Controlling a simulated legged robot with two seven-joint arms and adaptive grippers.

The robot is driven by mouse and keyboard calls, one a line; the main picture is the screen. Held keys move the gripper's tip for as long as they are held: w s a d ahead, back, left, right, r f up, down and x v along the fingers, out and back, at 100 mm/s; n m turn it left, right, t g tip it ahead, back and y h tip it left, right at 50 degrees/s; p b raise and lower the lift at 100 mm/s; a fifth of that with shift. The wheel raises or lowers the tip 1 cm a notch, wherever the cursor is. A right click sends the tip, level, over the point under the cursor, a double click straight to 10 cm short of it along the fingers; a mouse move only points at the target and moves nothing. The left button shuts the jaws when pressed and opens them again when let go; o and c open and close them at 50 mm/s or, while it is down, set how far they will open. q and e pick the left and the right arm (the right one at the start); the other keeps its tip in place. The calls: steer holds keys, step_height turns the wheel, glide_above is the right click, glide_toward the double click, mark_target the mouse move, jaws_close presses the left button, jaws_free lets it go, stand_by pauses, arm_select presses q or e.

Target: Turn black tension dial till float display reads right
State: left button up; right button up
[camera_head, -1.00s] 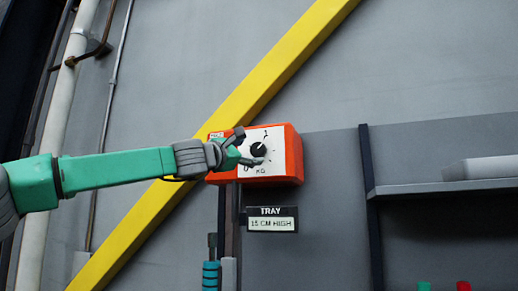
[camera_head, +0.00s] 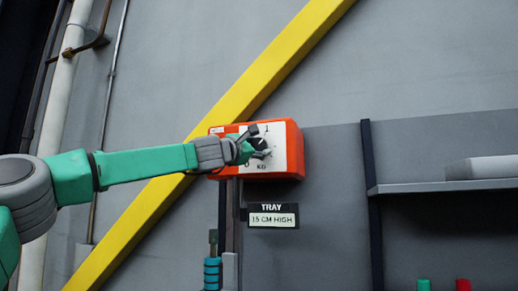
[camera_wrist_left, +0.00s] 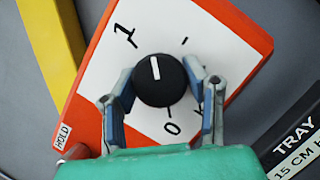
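The black dial (camera_head: 259,146) sits on the white face of an orange box (camera_head: 293,150) on the wall. In the left wrist view the dial (camera_wrist_left: 159,80) has a white pointer line aimed toward the "1" mark side of the scale. My left gripper (camera_head: 255,145) is at the dial. In the wrist view its two fingers (camera_wrist_left: 160,88) stand open on either side of the dial, close to its edges; whether they touch it I cannot tell. The display sign (camera_head: 272,216) below the box reads "TRAY 15 CM HIGH". My right gripper is not in view.
A yellow diagonal beam (camera_head: 240,95) runs behind the box. A grey shelf (camera_head: 440,186) with a pale cylinder (camera_head: 485,168) is at the right. A teal-handled object (camera_head: 212,272) is below the box. Red and green items (camera_head: 463,285) show at the bottom right.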

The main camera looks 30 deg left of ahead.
arm_select(q)
steer(key=shift+f+n+b, duration=0.3)
steer(key=shift+n+b, duration=0.3)
steer(key=shift+b, duration=0.3)
steer(key=n+y+b, duration=0.1)
steer(key=n+b, duration=0.2)
steer(key=n+y+b, duration=0.2)
steer(key=n+b, duration=0.1)
steer(key=shift+w+d+f+n+t+y+b, duration=0.1)
steer(key=shift+w+f+n+t+y+b, duration=0.1)
steer(key=shift+n+t+y+b, duration=0.15)
steer(key=n+y+b, duration=0.1)
steer(key=n+b, duration=0.1)
steer(key=n, duration=0.1)
steer(key=shift+r+y, duration=0.15)
steer(key=shift+y, duration=0.2)
steer(key=shift+s+r+n+y+b, duration=0.15)
steer(key=shift+n+y+b, duration=0.45)
steer(key=shift+n, duration=0.95)
steer(key=o, duration=1.2)
steer(key=shift+r, duration=0.1)
